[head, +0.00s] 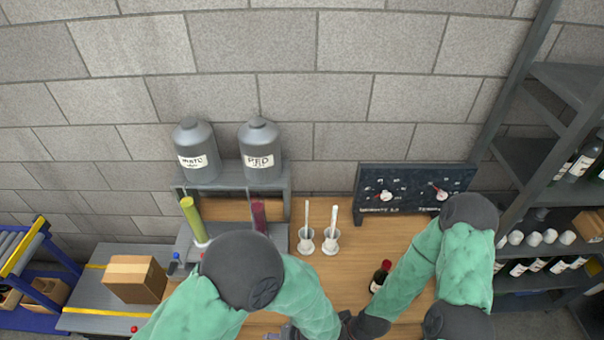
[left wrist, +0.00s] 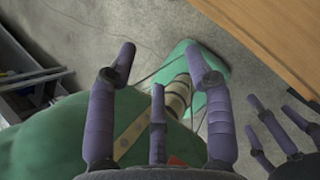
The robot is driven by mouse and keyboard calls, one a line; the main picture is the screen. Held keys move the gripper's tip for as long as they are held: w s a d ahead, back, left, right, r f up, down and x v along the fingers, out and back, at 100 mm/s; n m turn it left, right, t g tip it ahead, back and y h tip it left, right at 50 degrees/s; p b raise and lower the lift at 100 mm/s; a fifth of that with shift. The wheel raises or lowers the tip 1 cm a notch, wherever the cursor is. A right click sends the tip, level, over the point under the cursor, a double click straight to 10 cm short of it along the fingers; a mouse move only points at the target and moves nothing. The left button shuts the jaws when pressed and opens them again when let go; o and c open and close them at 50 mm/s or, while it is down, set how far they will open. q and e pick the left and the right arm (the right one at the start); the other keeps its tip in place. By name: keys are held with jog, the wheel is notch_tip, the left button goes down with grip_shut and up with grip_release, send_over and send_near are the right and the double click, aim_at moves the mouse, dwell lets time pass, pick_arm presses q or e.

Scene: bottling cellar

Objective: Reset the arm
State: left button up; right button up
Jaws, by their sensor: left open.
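My left arm (head: 305,300) and my right arm (head: 405,265) both reach down to the bottom middle of the head view, where their hands come close together over the front of the wooden table (head: 345,265). In the left wrist view my left gripper (left wrist: 160,65) has its purple fingers spread apart with nothing between them. It is over the floor beside a green arm part of mine. My right gripper (left wrist: 268,112) shows at the right of that view, its fingers apart and nothing seen in them. The grippers' fingers are not clear in the head view.
A dark red bottle (head: 380,277) stands close to my right forearm. A cardboard box (head: 135,278) is at left, a bottle rack (head: 545,160) at right.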

pick_arm(q)
jog(key=s+d+f+n+g+h+b, duration=0.1)
jog(key=s+f+n+g+h+b, duration=0.25)
jog(key=f+n, duration=0.35)
jog(key=s+d+f+n+g+h+b, duration=0.1)
jog(key=s+f+n+g+h+b, duration=0.3)
jog(key=f, duration=0.5)
jog(key=w+a+f+n+t+h+b, duration=0.1)
jog(key=w+a+f+n+t+b, duration=0.1)
jog(key=f+n, duration=0.4)
jog(key=w+a+f+n+t+h+b, duration=0.1)
jog(key=w+a+f+n+t+b, duration=0.2)
jog(key=w+f+n+b, duration=0.3)
jog(key=w+a+n+b, duration=0.1)
jog(key=n, duration=0.2)
jog(key=shift+f+n+h, duration=0.3)
jog(key=shift+h, duration=0.05)
jog(key=shift+w+t, duration=0.1)
jog(key=shift+t, duration=0.15)
